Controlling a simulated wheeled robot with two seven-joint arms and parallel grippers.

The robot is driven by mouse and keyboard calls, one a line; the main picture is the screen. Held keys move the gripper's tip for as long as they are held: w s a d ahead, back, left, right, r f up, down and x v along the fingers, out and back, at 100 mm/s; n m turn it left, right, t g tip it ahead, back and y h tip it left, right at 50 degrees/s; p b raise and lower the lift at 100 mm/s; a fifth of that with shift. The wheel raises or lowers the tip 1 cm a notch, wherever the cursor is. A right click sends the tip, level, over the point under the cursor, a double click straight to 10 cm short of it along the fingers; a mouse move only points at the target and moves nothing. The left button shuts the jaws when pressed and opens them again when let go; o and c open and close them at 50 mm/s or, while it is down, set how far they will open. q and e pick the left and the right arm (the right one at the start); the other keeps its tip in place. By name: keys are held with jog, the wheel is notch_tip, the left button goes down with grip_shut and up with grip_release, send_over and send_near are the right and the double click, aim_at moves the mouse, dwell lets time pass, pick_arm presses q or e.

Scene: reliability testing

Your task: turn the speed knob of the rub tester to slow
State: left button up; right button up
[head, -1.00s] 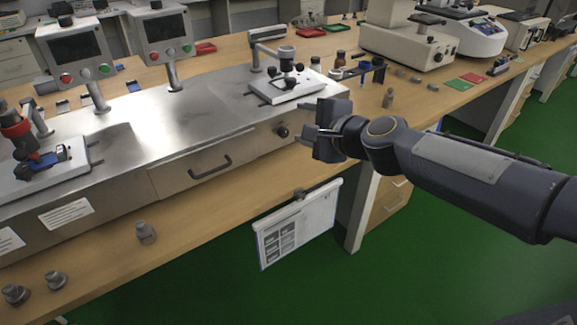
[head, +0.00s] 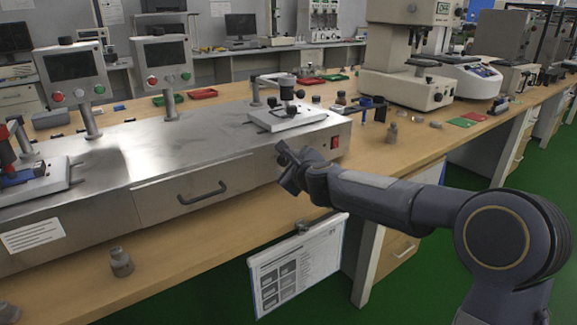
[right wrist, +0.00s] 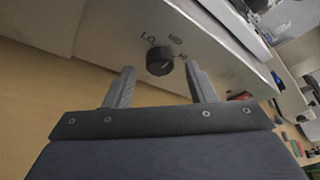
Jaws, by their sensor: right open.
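The rub tester (head: 190,145) is a long metal box on the bench, with a drawer in its front. My right gripper (head: 286,165) is at the panel, right of the drawer, and hides most of the knob area in the head view. In the wrist view its open fingers (right wrist: 159,72) stand either side of the knob, apart from it.
A red switch (head: 335,143) sits on the panel right of my gripper. A drawer handle (head: 202,193) sticks out to the left. A clipboard (head: 297,265) hangs from the bench edge below. A metal weight (head: 121,262) stands on the bench front.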

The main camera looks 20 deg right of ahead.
jog(key=shift+w+f, duration=0.15)
jog(key=shift+w, duration=0.2)
